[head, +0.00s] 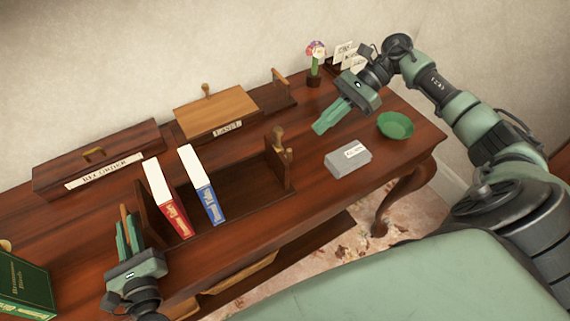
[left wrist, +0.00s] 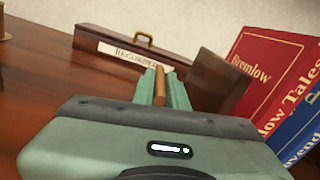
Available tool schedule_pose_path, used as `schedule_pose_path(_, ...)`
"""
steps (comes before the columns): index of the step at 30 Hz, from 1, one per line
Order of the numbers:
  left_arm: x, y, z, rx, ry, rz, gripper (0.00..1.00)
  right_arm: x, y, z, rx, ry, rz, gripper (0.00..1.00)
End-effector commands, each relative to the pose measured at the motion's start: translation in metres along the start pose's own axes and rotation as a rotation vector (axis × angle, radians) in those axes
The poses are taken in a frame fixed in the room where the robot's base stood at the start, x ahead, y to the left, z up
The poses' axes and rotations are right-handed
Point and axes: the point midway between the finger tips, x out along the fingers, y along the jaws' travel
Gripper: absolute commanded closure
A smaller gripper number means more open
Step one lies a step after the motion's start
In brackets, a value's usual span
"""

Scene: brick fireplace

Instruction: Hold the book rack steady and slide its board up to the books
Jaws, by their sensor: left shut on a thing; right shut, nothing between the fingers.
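The wooden book rack (head: 250,192) stands on the table. A red book (head: 165,198) and a blue book (head: 202,184) are in it near its left end board (head: 146,215). Its right board (head: 279,165), with a knob on top, stands apart from the blue book, with bare rack between. My left gripper (head: 126,222) is shut on a narrow wooden piece (left wrist: 160,86) beside the left end board; whether it joins the rack is unclear. The left wrist view also shows the end board (left wrist: 217,82) and red book (left wrist: 268,72). My right gripper (head: 320,128) is shut and empty, right of the rack.
A grey labelled box (head: 347,160) and a green bowl (head: 395,126) are right of the rack. Behind it are a recorder case (head: 100,160) and a wooden box (head: 215,105). A flower pot (head: 314,78) stands at the back.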

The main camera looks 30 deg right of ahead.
Motion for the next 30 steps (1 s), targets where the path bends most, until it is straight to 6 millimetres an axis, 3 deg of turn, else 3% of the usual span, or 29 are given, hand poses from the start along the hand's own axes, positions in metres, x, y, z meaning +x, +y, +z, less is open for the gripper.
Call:
schedule_pose_path(3,0.000,0.000,0.000,0.000,0.000,0.000,1.00,-0.002,-0.009,0.012,0.000,-0.015,-0.026,1.00)
schedule_pose_path(8,0.000,0.000,0.000,0.000,0.000,0.000,1.00,0.007,-0.012,0.015,0.002,-0.021,-0.033,1.00)
schedule_pose_path(21,0.000,0.000,0.000,0.000,0.000,0.000,1.00,0.066,-0.013,0.016,0.002,-0.020,-0.031,1.00)
schedule_pose_path(30,0.000,0.000,0.000,0.000,0.000,0.000,1.00,0.087,-0.014,0.016,0.003,-0.019,-0.032,1.00)
